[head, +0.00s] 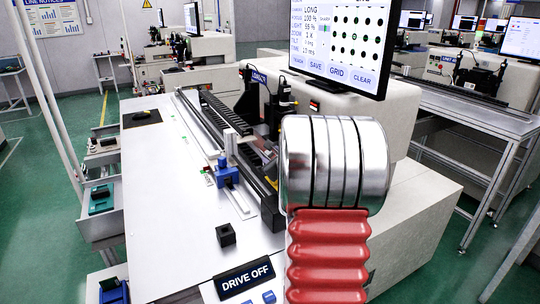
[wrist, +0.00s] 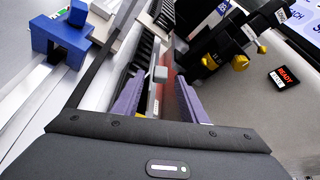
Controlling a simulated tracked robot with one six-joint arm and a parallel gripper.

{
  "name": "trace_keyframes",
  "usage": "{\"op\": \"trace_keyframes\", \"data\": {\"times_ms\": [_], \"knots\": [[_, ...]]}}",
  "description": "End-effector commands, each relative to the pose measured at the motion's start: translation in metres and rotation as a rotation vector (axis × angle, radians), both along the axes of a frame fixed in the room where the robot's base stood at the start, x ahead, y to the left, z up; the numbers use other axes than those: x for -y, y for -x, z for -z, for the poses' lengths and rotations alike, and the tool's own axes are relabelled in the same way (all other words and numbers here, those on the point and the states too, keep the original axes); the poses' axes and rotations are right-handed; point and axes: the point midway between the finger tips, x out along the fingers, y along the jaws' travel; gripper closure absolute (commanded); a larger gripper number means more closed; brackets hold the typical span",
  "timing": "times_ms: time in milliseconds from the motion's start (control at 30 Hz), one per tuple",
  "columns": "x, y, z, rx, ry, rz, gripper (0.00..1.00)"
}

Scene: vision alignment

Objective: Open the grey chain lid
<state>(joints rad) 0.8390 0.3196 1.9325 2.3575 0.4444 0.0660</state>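A black cable chain (head: 222,118) runs along the rail of the machine in the head view. Its dark links also show in the wrist view (wrist: 146,48), ahead of my gripper. A small grey knob-like block (wrist: 159,74) stands at the near end of the chain, apparently part of the grey lid; I cannot make out the lid's outline. My gripper (wrist: 158,98) has its two purple fingers spread apart. The grey block shows between and just beyond the fingers, and I see no contact. In the head view my arm hides most of the gripper.
A blue clamp (head: 227,172) stands on the white table (head: 160,200) beside the rail. A black block (head: 226,235) and a DRIVE OFF sign (head: 244,277) lie nearer. Black camera units with yellow knobs (wrist: 240,62) stand right of the chain. A monitor (head: 340,45) overhangs behind.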

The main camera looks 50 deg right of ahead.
Motion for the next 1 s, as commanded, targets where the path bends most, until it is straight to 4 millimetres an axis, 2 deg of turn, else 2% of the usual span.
{"op": "trace_keyframes", "data": {"times_ms": [300,667,1000], "knots": [[0.014,-0.025,0.01,0.0,0.0,0.0,0.61],[0.016,-0.028,0.012,0.0,0.0,0.0,0.61],[0.015,-0.028,0.011,0.0,0.0,0.0,0.84]]}}
